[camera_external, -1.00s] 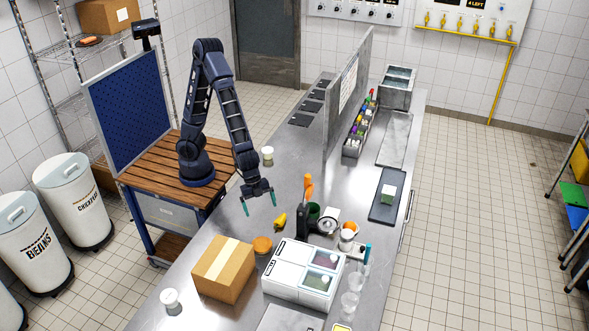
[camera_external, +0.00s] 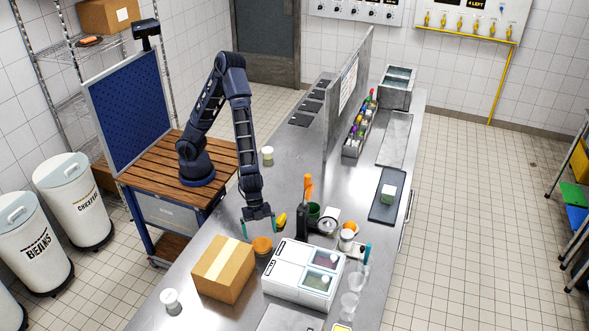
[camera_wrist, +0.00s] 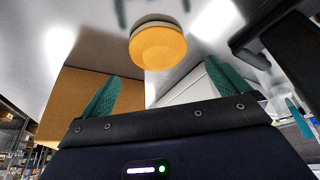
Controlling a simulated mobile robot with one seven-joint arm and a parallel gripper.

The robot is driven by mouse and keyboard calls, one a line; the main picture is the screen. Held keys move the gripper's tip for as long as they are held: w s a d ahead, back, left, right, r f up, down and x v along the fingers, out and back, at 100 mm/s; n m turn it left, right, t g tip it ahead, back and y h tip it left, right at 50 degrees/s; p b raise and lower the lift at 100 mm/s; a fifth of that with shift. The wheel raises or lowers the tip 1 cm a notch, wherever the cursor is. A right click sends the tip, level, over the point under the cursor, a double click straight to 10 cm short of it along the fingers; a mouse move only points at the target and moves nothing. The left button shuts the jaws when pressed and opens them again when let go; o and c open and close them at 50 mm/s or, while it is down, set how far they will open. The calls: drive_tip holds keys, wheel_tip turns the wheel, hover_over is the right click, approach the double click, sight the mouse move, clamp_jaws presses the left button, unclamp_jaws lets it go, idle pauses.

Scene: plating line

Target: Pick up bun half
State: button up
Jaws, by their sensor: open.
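The bun half (camera_external: 262,245) is a round orange-brown piece lying on the steel counter beside the cardboard box. In the wrist view the bun half (camera_wrist: 158,48) is a yellow-orange disc with a pale rim, ahead of the gap between the fingers. My gripper (camera_external: 258,227) points down over the counter, just behind the bun half in the external view. Its two green fingers are spread wide with nothing between them. The wrist view also shows my gripper (camera_wrist: 160,85) open, apart from the bun half.
A cardboard box (camera_external: 224,269) stands close in front of the bun half. A small yellow item (camera_external: 281,219) lies close by my gripper's right finger. A black stand with an orange top (camera_external: 303,215) is farther right.

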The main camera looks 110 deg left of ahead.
sight(261, 242)
drive_tip(key=x, duration=0.4)
drive_tip(key=shift+s+a+f, duration=0.15)
drive_tip(key=shift+s+f, duration=0.1)
drive_tip(key=shift+s, duration=0.05)
drive_tip(key=shift+w+f, duration=0.15)
drive_tip(key=shift+f, duration=0.35)
drive_tip(key=c, duration=1)
